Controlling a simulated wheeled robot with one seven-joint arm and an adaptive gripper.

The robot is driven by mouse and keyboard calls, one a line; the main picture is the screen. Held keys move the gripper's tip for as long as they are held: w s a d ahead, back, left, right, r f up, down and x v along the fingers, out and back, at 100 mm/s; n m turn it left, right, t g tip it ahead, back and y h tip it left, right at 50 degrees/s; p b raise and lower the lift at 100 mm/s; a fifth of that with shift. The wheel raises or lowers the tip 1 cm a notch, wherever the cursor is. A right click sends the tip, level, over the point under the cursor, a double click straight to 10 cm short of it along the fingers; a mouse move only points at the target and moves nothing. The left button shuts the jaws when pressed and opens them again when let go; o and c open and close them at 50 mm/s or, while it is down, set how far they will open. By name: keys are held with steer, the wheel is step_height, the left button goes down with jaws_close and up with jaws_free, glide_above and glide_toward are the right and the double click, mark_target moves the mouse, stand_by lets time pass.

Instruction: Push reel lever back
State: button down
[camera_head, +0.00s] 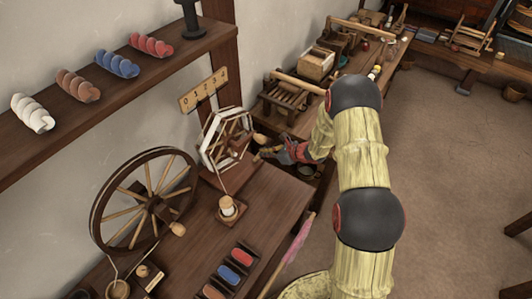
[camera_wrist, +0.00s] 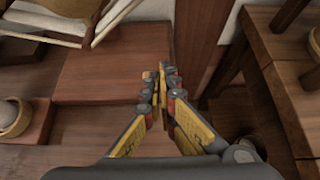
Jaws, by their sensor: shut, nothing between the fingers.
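The reel (camera_head: 228,140), a pale hexagonal winding frame, stands on the far end of the dark wooden bench against the wall. A light wooden knob (camera_head: 260,138) shows at its right side; I cannot tell whether it is the lever. My gripper (camera_head: 264,154) is just right of the reel, close below the knob. In the wrist view my gripper (camera_wrist: 162,80) is shut with nothing between its fingers, above a raised brown wooden block (camera_wrist: 115,70). Part of the reel (camera_wrist: 75,18) shows there at the upper left, apart from the fingertips. No lever is clearly visible there.
A spinning wheel (camera_head: 145,200) and a small spool stand (camera_head: 230,208) are on the bench. A numbered board (camera_head: 203,92) hangs above the reel. A shelf (camera_head: 110,85) holds coloured twists of yarn. Another table (camera_head: 285,115) with tools stands behind.

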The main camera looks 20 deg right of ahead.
steer(key=shift+w+a+r+g+h+p, duration=0.2)
steer(key=shift+w+a+g+h+p, duration=0.15)
steer(key=shift+p, duration=0.3)
steer(key=shift+w+a+r+g+h+p, duration=0.15)
steer(key=shift+g+h+p, duration=0.1)
steer(key=shift+g+p, duration=0.3)
steer(key=shift+w+a+r, duration=0.15)
steer(key=shift+w+a, duration=0.15)
steer(key=shift+w, duration=0.1)
steer(key=shift+r+p, duration=0.1)
steer(key=shift+p, duration=0.2)
steer(key=shift+r+p, duration=0.4)
steer(key=shift+r, duration=0.35)
